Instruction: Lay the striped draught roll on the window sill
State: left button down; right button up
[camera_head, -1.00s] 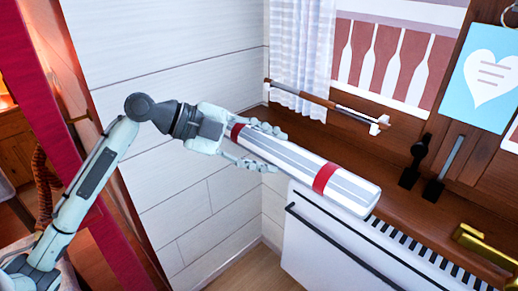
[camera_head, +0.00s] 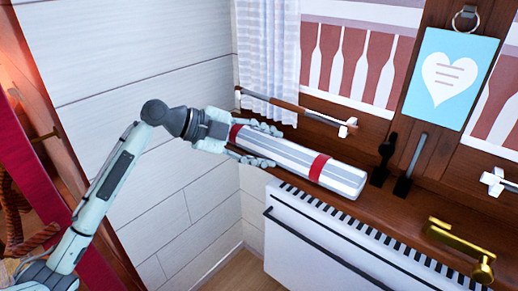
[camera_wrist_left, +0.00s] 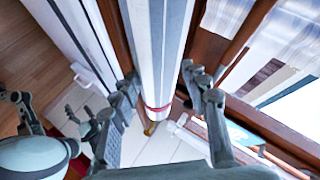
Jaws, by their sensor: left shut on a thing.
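The striped draught roll (camera_head: 345,179), white and grey with red bands, slants from my left gripper toward the lower right. My left gripper (camera_head: 262,143) is shut around its left end. In the left wrist view the fingers (camera_wrist_left: 165,95) flank the roll (camera_wrist_left: 172,45). The brown window sill (camera_head: 395,208) runs behind and below the roll in the head view. The roll's right end overlaps the sill in the picture; whether it touches is unclear. Pale jointed parts at the left of the wrist view look like my right gripper (camera_wrist_left: 55,110), its opening unclear.
A black lever (camera_head: 385,155) and a grey-handled one (camera_head: 412,165) stand on the sill just right of the roll. A brass handle (camera_head: 460,240) is farther right. A white heater (camera_head: 320,245) sits below, and a curtain (camera_head: 268,60) hangs behind.

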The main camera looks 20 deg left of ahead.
aim_at(269, 141)
pick_arm(q)
jog(key=shift+w+d, duration=0.25)
jog(key=shift+w, duration=0.45)
jog(key=shift+w+d+f, duration=0.1)
jog(key=shift+w, duration=0.2)
jog(key=shift+w+d+f, duration=0.1)
jog(key=shift+w+d, duration=0.05)
jog(key=shift+w, duration=0.2)
jog(key=shift+w+d, duration=0.1)
jog(key=shift+w, duration=0.1)
pick_arm(e)
jog(key=shift+d+r, duration=0.2)
jog(key=shift+r, duration=0.3)
jog(key=shift+d+r, duration=0.15)
jog(key=shift+r, duration=0.3)
jog(key=shift+a, duration=0.1)
pick_arm(q)
jog(key=c, duration=1)
grip_release()
jog(key=shift+c, duration=0.2)
jog(key=o, duration=0.3)
pick_arm(e)
jog(key=shift+w+a+r, duration=0.1)
jog(key=shift+w+a, duration=0.1)
jog(key=shift+w, duration=0.15)
pick_arm(q)
jog(key=shift+f, duration=0.15)
